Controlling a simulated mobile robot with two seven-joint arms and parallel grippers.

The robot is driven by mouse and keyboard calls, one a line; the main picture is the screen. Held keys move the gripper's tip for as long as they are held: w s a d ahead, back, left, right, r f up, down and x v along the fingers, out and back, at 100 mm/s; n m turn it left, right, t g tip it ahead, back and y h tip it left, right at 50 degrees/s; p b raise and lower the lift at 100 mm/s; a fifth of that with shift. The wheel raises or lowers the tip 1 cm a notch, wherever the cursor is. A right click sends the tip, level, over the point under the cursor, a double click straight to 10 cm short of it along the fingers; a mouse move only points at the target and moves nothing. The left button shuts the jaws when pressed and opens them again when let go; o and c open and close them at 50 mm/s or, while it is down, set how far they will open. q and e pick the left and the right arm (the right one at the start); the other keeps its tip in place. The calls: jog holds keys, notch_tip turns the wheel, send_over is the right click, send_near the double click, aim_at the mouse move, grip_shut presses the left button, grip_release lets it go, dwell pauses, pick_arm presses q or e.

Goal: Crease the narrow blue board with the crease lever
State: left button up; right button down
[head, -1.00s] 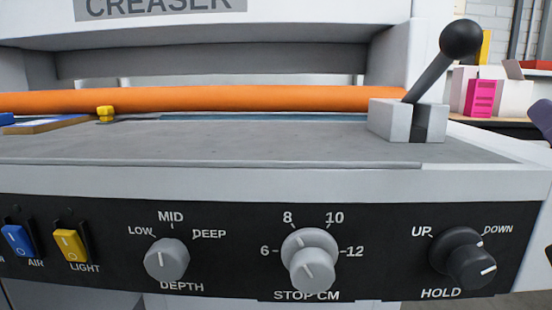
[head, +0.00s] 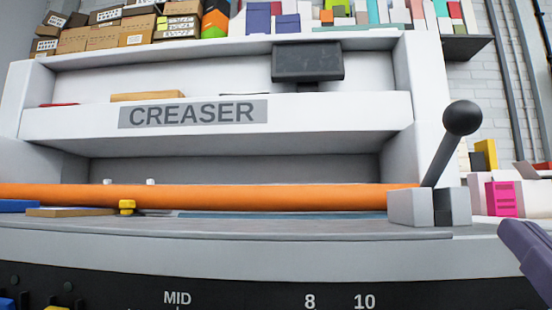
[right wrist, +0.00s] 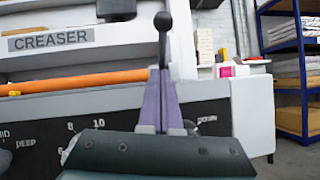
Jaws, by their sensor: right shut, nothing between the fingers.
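The crease lever (head: 445,150) has a black ball on a dark shaft. It leans up and to the right from a grey block at the right end of the creaser bed. In the right wrist view its ball (right wrist: 163,22) shows above my fingers. My right gripper (head: 522,250), purple, is shut and empty, right of and below the lever in the head view. Its fingers (right wrist: 160,100) also show in the right wrist view. A thin blue strip (head: 290,215) lies under the orange bar; I cannot tell if it is the narrow blue board. My left gripper is out of view.
The orange bar (head: 250,197) spans the bed (head: 220,228). A yellow knob (head: 127,207), a tan-edged piece (head: 70,212) and a blue piece (head: 18,206) are at left. A pink box (head: 501,199) stands right, behind the lever. The front panel carries dials.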

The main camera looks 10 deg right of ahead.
jog(key=p, duration=0.2)
send_near(455, 137)
jog(key=w, duration=0.2)
jog(key=w+f, duration=0.1)
jog(key=shift+w+d, duration=0.15)
jog(key=shift+d, duration=0.2)
jog(key=shift+w+d+r+p, duration=0.15)
jog(key=shift+r+p, duration=0.3)
jog(key=shift+r, duration=0.15)
jog(key=shift+w+d+r+p, duration=0.2)
jog(key=shift+r+p, duration=0.25)
jog(key=shift+r, duration=0.2)
jog(key=shift+w+d+r, duration=0.1)
jog(key=shift+d+r, duration=0.05)
jog(key=shift+r, duration=0.4)
